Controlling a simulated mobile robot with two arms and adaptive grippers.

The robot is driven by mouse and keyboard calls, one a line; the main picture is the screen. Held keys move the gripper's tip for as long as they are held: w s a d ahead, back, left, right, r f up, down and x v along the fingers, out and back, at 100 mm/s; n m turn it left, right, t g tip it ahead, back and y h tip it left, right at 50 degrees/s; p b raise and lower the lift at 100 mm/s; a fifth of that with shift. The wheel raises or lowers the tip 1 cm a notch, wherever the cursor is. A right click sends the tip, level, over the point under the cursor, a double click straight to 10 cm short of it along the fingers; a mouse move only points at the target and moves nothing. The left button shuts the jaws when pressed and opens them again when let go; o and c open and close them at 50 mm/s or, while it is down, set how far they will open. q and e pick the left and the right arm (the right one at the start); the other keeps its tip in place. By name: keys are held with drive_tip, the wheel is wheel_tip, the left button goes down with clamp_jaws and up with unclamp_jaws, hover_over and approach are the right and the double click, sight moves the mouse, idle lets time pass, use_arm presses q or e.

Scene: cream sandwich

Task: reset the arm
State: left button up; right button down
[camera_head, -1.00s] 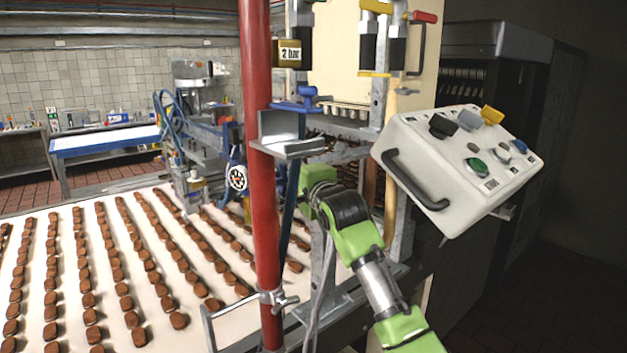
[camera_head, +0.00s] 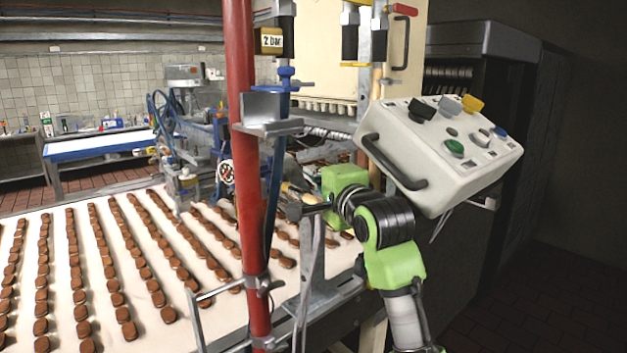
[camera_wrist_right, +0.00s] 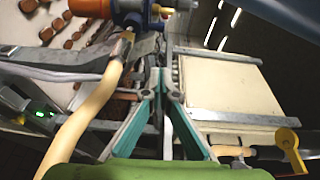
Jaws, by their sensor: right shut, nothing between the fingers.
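My right arm, green and black, rises at the right of centre in the head view. Its right gripper (camera_head: 299,211) points left from the green wrist, close to the red pole (camera_head: 246,180); the fingers show small and dark there. In the right wrist view the teal-sided fingers (camera_wrist_right: 161,80) meet at their tips, shut and empty. My left gripper is not in view.
A control box (camera_head: 440,150) with coloured knobs stands right of the arm. A conveyor (camera_head: 20,225) with rows of brown biscuits lies left. A metal bracket (camera_head: 268,112) is by the pole. In the wrist view, a cream hose (camera_wrist_right: 92,105) runs beside the fingers.

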drive_tip(key=shift+w+a+f, duration=0.15)
